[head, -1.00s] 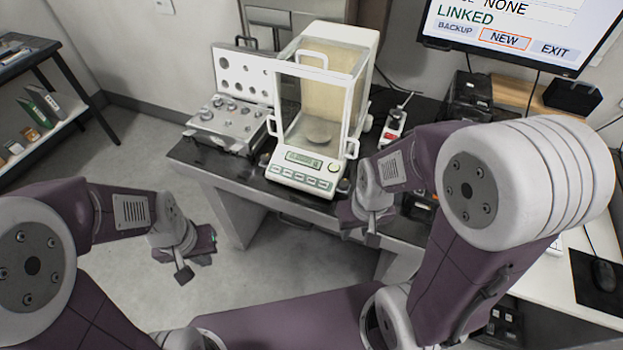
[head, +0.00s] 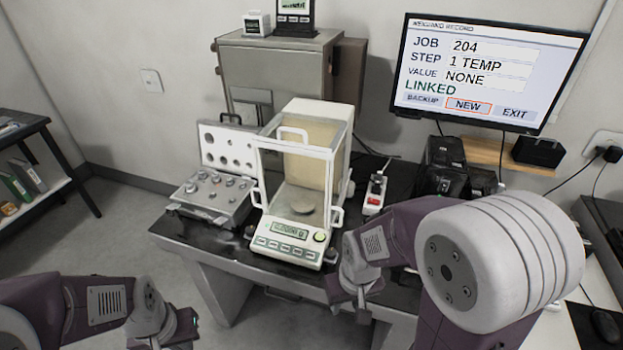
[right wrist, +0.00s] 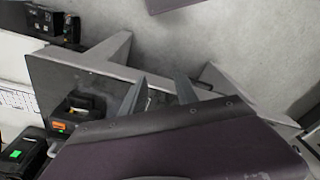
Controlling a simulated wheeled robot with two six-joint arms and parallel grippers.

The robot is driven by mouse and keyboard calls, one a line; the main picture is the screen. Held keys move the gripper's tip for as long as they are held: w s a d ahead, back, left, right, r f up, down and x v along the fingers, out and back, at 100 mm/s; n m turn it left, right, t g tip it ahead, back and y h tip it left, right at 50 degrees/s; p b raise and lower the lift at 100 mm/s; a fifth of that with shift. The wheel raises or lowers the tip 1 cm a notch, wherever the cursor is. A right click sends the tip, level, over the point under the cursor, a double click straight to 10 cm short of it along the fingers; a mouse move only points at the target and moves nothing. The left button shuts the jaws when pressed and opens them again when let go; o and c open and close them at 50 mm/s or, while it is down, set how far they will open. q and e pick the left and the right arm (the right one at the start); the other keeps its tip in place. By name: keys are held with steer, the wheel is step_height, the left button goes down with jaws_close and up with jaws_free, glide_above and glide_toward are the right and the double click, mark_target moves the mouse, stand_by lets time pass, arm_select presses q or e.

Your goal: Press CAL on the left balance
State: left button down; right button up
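One white balance (head: 293,258) with a clear draft shield and a round pan (head: 304,203) stands on the dark table. Its front has a lit display (head: 289,230) and a row of keys (head: 287,249); their labels are too small to read. It is the only balance I can make out. My right gripper (head: 349,310) is in front of the table, right of the balance and apart from it. In the right wrist view its two fingers (right wrist: 159,88) stand apart with nothing between them. My left gripper (head: 187,328) is low at the left, partly cut off; its fingers are unclear.
An open case of weights (head: 208,198) stands left of the balance. A red-and-white device (head: 375,194) and black boxes (head: 444,170) are at its right. A monitor (head: 486,72) hangs behind, reading JOB 204, STEP 1 TEMP, VALUE NONE, LINKED. Open floor (head: 110,225) lies at left.

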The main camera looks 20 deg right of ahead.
jaws_close()
stand_by(1.8)
